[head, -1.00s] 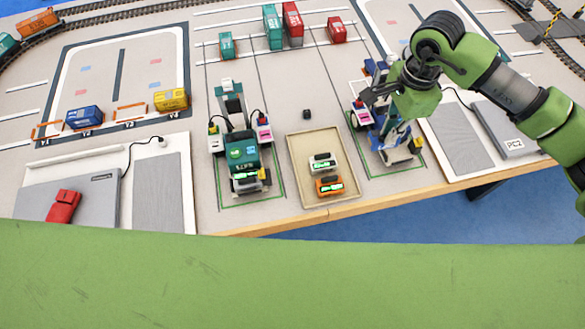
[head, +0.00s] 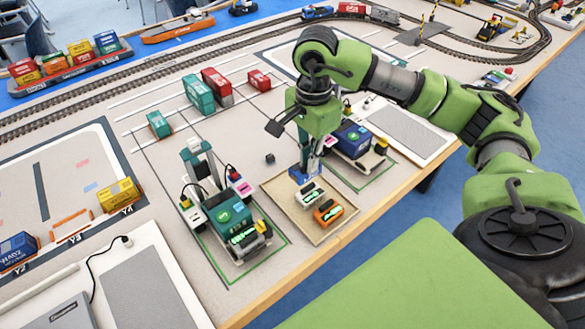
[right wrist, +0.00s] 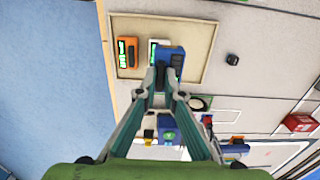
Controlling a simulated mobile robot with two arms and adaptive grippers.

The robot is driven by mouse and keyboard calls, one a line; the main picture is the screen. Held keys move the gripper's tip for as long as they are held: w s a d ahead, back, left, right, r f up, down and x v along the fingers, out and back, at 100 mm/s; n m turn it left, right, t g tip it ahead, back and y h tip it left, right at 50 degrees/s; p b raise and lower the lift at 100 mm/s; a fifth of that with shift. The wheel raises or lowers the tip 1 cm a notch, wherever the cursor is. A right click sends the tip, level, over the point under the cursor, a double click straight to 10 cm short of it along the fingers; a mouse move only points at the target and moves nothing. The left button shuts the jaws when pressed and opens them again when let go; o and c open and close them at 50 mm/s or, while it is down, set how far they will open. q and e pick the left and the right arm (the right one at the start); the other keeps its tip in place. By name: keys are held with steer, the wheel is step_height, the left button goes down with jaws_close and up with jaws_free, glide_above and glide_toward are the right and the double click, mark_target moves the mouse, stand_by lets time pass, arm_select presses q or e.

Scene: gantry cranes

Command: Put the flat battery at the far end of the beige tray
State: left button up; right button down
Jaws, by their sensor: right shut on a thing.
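My right gripper (head: 305,158) is shut on a blue block-shaped battery (head: 303,174) at the far end of the beige tray (head: 288,213). In the right wrist view the blue battery (right wrist: 171,58) sits between the fingertips (right wrist: 166,74), in front of the tray floor (right wrist: 190,35). I cannot tell whether it touches the tray. A white battery (head: 309,195) with a green display lies in the tray's middle, close beside it. An orange battery (head: 328,212) with a green display lies at the near end. My left gripper is not in view.
A teal crane (head: 232,222) stands left of the tray and a blue crane (head: 354,140) right of it. A small black cube (head: 270,158) lies beyond the tray. Teal and red containers (head: 216,85) stand farther back. The wooden table edge (head: 290,278) is close to the tray.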

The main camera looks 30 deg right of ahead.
steer(key=w+f, duration=0.4)
steer(key=w+f+p, duration=0.1)
steer(key=w+f, duration=0.1)
steer(key=shift+w+d+f, duration=0.1)
steer(key=shift+w+d, duration=0.1)
steer(key=shift+d, duration=0.05)
steer(key=shift+w+f, duration=0.15)
steer(key=shift+f, duration=0.1)
step_height(320, 180, down, 2)
steer(key=shift+f+p, duration=0.2)
steer(key=shift+p, duration=0.4)
steer(key=shift+f, duration=0.3)
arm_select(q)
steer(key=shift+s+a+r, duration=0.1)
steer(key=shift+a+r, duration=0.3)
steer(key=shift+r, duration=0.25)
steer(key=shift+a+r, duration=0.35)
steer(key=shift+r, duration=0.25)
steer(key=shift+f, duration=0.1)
arm_select(e)
steer(key=shift+f, duration=0.1)
